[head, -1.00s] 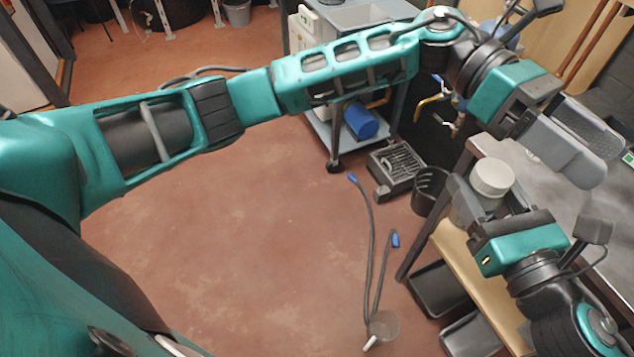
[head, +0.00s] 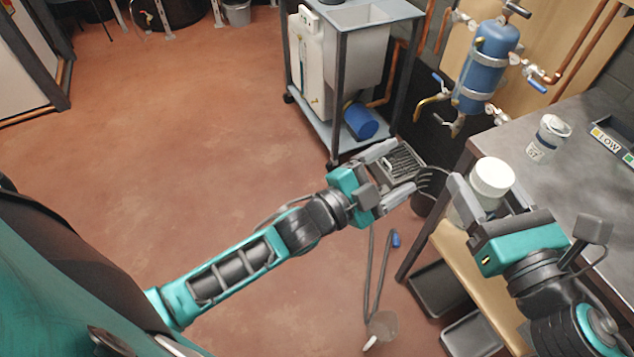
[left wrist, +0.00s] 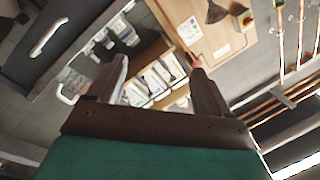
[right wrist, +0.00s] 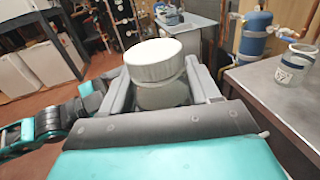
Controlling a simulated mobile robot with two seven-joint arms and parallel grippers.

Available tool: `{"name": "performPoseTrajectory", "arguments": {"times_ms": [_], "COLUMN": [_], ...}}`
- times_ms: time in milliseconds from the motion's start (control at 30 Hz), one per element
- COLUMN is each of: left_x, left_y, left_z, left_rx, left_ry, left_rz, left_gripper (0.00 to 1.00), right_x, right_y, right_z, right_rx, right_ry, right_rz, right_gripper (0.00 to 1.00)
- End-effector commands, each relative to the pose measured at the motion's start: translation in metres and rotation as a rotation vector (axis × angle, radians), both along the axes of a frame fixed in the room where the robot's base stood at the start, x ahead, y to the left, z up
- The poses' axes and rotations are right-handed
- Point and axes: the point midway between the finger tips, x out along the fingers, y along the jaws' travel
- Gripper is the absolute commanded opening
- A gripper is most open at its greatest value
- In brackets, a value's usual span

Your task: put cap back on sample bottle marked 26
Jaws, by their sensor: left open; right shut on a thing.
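My right gripper (head: 486,198) is shut on a clear bottle with a wide white cap (head: 492,177), held upright in front of the bench's left edge. The right wrist view shows the cap (right wrist: 153,58) sitting on top of the clear body (right wrist: 163,95) between the fingers. No number is visible on this bottle, so I cannot tell if it is 26. My left gripper (head: 404,167) is open and empty, left of the held bottle; the left wrist view shows its fingers (left wrist: 158,85) apart with nothing between them.
A blue tank (head: 487,65) and copper pipes are behind. A trolley (head: 370,15) stands at the back. Open floor lies left.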

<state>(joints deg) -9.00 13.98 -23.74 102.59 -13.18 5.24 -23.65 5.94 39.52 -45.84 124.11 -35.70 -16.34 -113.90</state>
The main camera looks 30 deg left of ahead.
Motion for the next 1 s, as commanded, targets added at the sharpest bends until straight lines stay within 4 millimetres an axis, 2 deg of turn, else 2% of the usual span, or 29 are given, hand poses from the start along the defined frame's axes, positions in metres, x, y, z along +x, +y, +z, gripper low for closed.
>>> {"name": "performPoseTrajectory", "arguments": {"times_ms": [33,200,300,400,500,600,1000], "left_x": [-0.013,-0.059,-0.088,-0.113,-0.130,-0.139,-0.141], "left_y": [0.012,0.053,0.072,0.085,0.094,0.098,0.099], "left_z": [-0.022,-0.084,-0.112,-0.132,-0.143,-0.148,-0.150], "left_rx": [-0.064,-0.266,-0.364,-0.437,-0.483,-0.506,-0.510], "left_ry": [0.118,0.465,0.626,0.742,0.816,0.849,0.858], "left_rz": [0.049,0.221,0.315,0.391,0.442,0.469,0.474], "left_gripper": [0.79,0.79,0.79,0.79,0.79,0.79,0.79], "right_x": [0.000,0.000,0.000,0.000,0.000,0.000,0.000], "right_y": [0.000,0.000,0.000,0.000,0.000,0.000,0.000], "right_z": [0.001,0.001,0.001,0.001,0.001,0.001,0.001], "right_rx": [0.001,0.001,0.001,0.001,0.001,0.001,0.001], "right_ry": [-0.002,-0.002,-0.002,-0.002,-0.002,-0.002,-0.003], "right_rz": [0.000,0.000,0.000,0.000,0.000,0.000,0.001], "right_gripper": [0.00,0.00,0.00,0.00,0.00,0.00,0.00]}}
